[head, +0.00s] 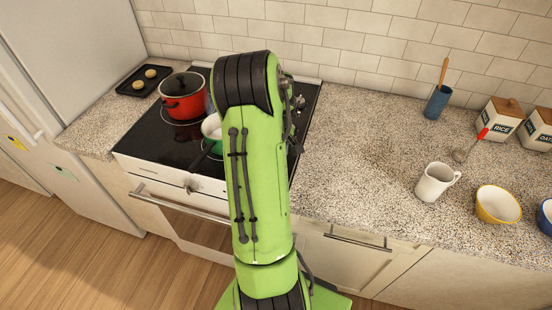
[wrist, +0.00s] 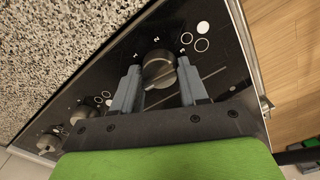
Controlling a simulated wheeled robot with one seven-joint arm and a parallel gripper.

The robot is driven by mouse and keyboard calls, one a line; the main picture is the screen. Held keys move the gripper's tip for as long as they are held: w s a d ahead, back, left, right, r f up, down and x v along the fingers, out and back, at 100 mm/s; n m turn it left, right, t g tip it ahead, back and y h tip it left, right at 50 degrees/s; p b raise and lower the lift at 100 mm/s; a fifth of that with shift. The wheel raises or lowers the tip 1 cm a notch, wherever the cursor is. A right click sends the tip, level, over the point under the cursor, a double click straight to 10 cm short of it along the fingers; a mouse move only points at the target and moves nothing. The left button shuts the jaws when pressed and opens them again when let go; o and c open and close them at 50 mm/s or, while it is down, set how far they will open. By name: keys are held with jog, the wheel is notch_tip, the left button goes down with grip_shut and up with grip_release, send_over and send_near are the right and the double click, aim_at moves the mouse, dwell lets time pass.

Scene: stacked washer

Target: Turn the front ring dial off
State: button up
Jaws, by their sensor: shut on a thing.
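In the wrist view, a round dark dial (wrist: 158,72) with a raised grip bar stands on a black glass control strip, close to the strip's front end. Numbers and small printed rings lie beside it, one filled white. My gripper (wrist: 160,78) has one grey finger on each side of this dial and is shut on it. In the head view my green arm hides the gripper and the dial. The black cooktop (head: 150,143) shows to the left of the arm.
More dials (wrist: 81,114) line the strip toward the lower left. A red pot (head: 183,95) and a green pan (head: 211,128) stand on the cooktop. A white mug (head: 436,182) and a yellow bowl (head: 497,205) sit on the granite counter at right. The counter's middle is clear.

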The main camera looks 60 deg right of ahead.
jog(key=shift+n, duration=0.4)
jog(key=o, duration=1.1)
jog(key=shift+c, duration=0.2)
notch_tip(320, 180, up, 16)
jog(key=p, duration=0.3)
jog(key=shift+f, duration=0.15)
